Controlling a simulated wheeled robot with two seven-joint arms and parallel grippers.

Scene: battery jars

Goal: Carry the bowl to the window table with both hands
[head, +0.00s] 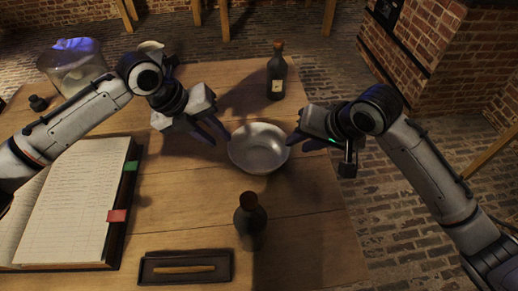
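The bowl (258,148) is a round, shiny grey metal bowl standing upright on the wooden table (180,215). It looks empty. My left gripper (222,135) is at the bowl's left side, with its dark fingers close to the rim. My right gripper (293,138) is at the bowl's right side, its fingertips close to the rim. I cannot tell whether either gripper touches the rim, or how far apart the fingers are. No second table can be identified as the window table.
A dark bottle (277,72) stands behind the bowl, and another dark bottle (250,216) stands in front. An open ledger (75,205) lies at left, a dark tray (185,267) at the front. A glass jar (75,68) is back left. Brick floor (420,235) lies right.

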